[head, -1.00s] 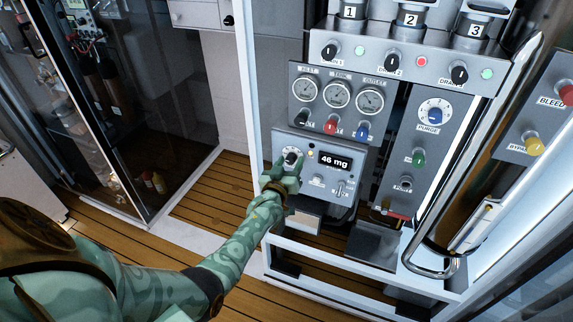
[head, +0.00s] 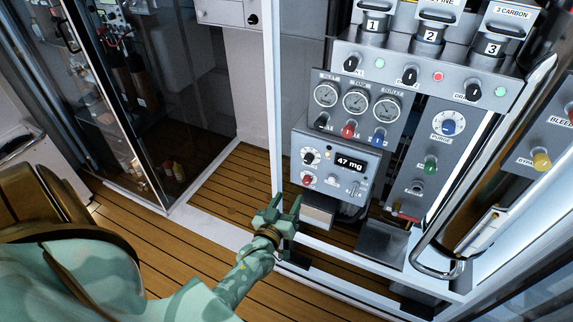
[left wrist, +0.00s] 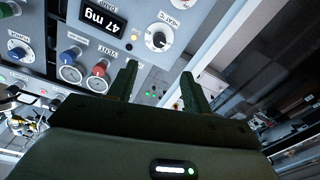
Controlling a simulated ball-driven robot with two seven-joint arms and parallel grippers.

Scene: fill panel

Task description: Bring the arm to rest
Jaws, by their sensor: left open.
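My left gripper (head: 284,208) is open and empty in the head view, in front of the lower left of the fill panel, clear of its knobs. Its two fingers also show in the left wrist view (left wrist: 157,90), spread apart with nothing between them. The panel box with the display (head: 350,163) reads 47 mg. It carries a black knob (head: 309,156) at its upper left and a red knob (head: 307,180) below. In the left wrist view the display (left wrist: 102,17) and a black knob (left wrist: 159,40) lie beyond the fingers. My right gripper is not in view.
Three gauges (head: 357,101) and a blue purge knob (head: 448,127) sit higher on the panel. A chrome handle (head: 487,165) slants along the right. A white frame post (head: 274,95) stands left of the panel. Wooden floor (head: 235,190) is open at the left.

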